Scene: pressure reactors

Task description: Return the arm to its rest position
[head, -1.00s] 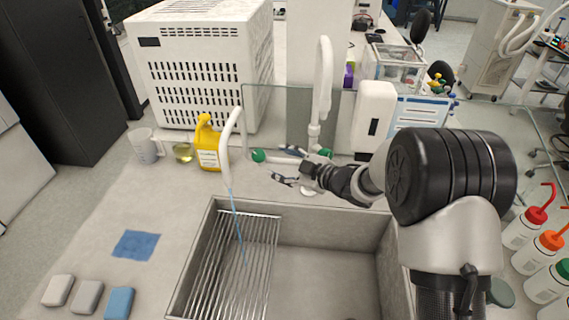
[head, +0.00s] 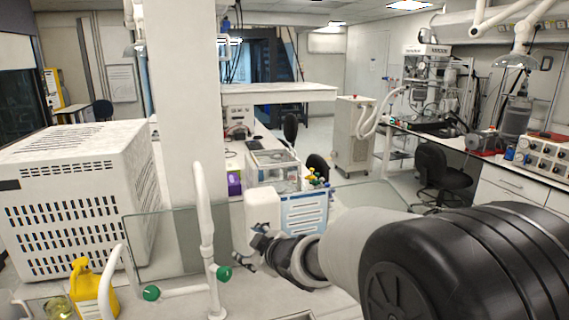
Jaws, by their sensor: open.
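My gripper (head: 244,251) is in the lower middle of the head view, at the end of my arm, which reaches in from the lower right. Its dark fingers are spread apart and nothing shows between them. It is just right of the white faucet (head: 205,240) and its green knobs, and in front of the white dispenser (head: 262,211). I cannot tell whether it touches either one.
A large white vented box (head: 75,210) stands at the left with a yellow jug (head: 95,288) in front of it. A glass panel (head: 165,245) stands behind the faucet. A black chair (head: 440,175) and a bench with equipment are farther back at the right.

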